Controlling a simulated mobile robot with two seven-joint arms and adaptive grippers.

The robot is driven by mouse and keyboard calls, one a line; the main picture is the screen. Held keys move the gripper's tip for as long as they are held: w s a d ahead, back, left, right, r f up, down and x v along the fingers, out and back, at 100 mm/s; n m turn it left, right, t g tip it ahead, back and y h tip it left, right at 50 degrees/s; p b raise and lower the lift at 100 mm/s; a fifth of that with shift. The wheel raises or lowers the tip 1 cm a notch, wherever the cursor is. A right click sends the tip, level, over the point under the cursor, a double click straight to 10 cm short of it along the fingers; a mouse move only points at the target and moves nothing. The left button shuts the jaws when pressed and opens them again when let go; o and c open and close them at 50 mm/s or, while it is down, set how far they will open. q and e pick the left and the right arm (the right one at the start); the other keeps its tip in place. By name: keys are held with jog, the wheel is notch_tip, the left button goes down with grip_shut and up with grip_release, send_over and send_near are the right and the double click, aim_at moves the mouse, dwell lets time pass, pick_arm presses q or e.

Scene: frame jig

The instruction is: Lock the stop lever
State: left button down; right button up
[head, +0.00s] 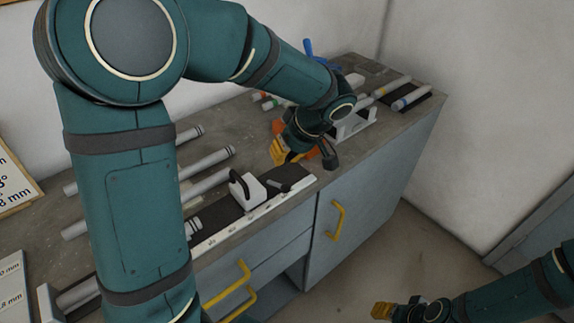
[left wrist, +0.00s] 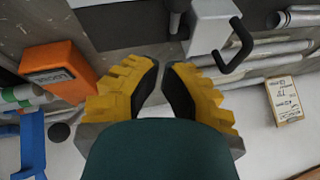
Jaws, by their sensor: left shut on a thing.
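The stop is a white block (head: 248,189) with a black loop handle on the dark rail. A short grey stop lever (head: 279,185) sticks out on its right side. In the left wrist view the block (left wrist: 212,25) is at the top, and the dark lever (left wrist: 175,18) lies just beyond my fingertips. My left gripper (head: 284,155) is above the bench, behind the lever in the head view, with a visible gap between them. Its yellow fingers (left wrist: 162,76) are nearly together; what they hold cannot be made out. My right gripper (head: 382,311) is low at the right, away from the bench.
Grey tubes (head: 207,160) lie on the bench behind the rail. An orange box (left wrist: 58,70) and a blue tool (left wrist: 32,145) are near my left gripper. A white bracket (head: 354,123) stands further right. A white scale strip (head: 240,222) runs along the front edge. Floor is free at right.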

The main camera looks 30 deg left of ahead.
pick_arm(q)
jog(key=p+v, duration=0.1)
jog(key=v, duration=0.7)
jog(key=n+h+p, duration=0.2)
jog(key=h+p, duration=0.2)
jog(key=h, duration=0.6)
send_near(274, 185)
jog(key=b+x, duration=0.1)
jog(key=x, duration=0.1)
jog(key=w+b+x, duration=0.1)
jog(key=x, duration=0.2)
jog(key=b+x, duration=0.1)
jog(key=x, duration=0.1)
jog(key=shift+w+d+f, duration=0.15)
jog(key=shift+d+f, duration=0.15)
jog(key=shift+d, duration=0.15)
jog(key=shift+f, duration=0.1)
jog(key=shift+d, duration=0.1)
jog(key=shift+d+f, duration=0.15)
jog(key=shift+f, duration=0.15)
jog(key=shift+d+f+p, duration=0.1)
jog(key=shift+f+p, duration=0.1)
jog(key=shift+p, duration=0.4)
jog(key=shift+f, duration=0.1)
